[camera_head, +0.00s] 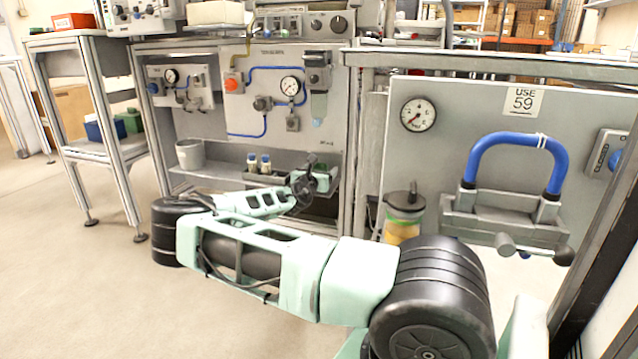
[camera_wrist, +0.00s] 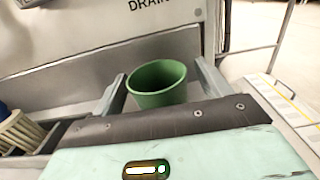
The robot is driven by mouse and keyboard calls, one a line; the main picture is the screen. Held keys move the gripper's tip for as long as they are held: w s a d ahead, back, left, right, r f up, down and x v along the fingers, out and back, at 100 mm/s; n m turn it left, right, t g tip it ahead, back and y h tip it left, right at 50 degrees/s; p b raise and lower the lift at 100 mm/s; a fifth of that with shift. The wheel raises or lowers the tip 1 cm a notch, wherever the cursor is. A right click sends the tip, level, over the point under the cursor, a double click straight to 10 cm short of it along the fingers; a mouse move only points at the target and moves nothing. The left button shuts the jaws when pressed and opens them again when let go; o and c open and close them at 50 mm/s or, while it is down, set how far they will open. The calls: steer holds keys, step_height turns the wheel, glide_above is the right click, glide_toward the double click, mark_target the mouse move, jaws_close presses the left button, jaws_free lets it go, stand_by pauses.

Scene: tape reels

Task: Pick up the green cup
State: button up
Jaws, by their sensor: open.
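The green cup (camera_wrist: 157,88) stands open-topped in the wrist view, in front of a grey panel. My gripper (camera_wrist: 159,70) is open, with one finger on each side of the cup in that view. I see a gap between the cup and each finger, and cannot tell how deep the cup sits between them. The lower part of the cup is hidden behind my gripper's body.
A pale ribbed basket (camera_wrist: 20,132) is left of my gripper in the wrist view. A panel with a blue handle (camera_head: 510,140) stands at right.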

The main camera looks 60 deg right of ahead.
steer(key=shift+w+d, duration=0.25)
steer(key=shift+d, duration=0.45)
steer(key=c, duration=1)
steer(key=shift+r, duration=0.1)
steer(key=shift+c, duration=0.2)
